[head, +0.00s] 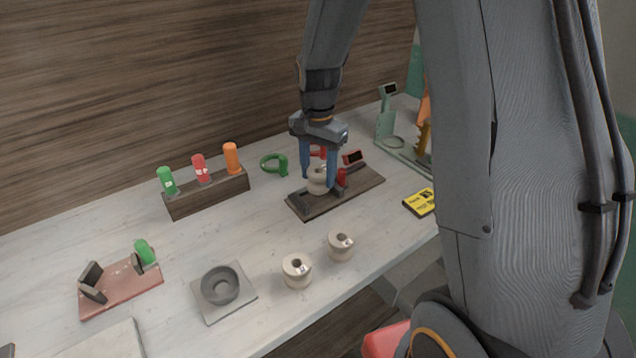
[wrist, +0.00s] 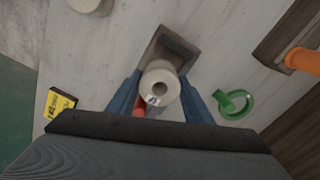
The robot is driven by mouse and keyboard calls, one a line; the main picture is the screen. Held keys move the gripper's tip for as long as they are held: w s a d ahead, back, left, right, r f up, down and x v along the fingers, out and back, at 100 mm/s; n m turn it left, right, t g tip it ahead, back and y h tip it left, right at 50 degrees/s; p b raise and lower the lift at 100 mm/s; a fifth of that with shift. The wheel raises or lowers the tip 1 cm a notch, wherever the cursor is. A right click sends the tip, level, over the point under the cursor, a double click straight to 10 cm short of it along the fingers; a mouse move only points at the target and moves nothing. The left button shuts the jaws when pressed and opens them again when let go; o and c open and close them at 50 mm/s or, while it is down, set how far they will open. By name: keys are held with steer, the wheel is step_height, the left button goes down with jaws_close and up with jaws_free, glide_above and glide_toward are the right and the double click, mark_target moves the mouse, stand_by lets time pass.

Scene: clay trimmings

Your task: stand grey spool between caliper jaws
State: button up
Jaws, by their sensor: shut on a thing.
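My gripper (head: 318,182) is shut on a pale grey-beige spool (head: 317,186), with one blue finger on each side of it. The spool is upright, and its hole and a small label show in the wrist view (wrist: 160,75). It is over the dark caliper board (head: 362,186), between a dark fixed jaw (head: 306,197) and a red part (head: 342,177). I cannot tell whether its base touches the board. In the wrist view the board's dark end (wrist: 174,45) shows beyond the spool, and the red part (wrist: 138,110) is mostly hidden by a finger.
Two similar spools (head: 297,271) (head: 341,246) stand near the front edge. A grey ring dish (head: 220,286), a pink board with dark blocks (head: 120,288), a rack of coloured cylinders (head: 207,193), a green ring (head: 273,163) and a yellow card (head: 420,202) lie around.

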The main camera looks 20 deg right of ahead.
steer(key=shift+f+p, duration=0.45)
steer(key=shift+f, duration=1.55)
steer(key=o, duration=1.4)
steer(key=shift+f, duration=0.15)
steer(key=shift+c, duration=0.2)
step_height(320, 180, up, 12)
steer(key=b, duration=0.3)
steer(key=s+f+n, duration=0.3)
steer(key=s+n, duration=0.2)
steer(key=s, duration=0.3)
steer(key=s+f+n+t, duration=0.1)
steer(key=s+f+n, duration=0.2)
steer(key=s, duration=0.6)
steer(key=shift+s+n, duration=0.15)
steer(key=shift+n, duration=0.85)
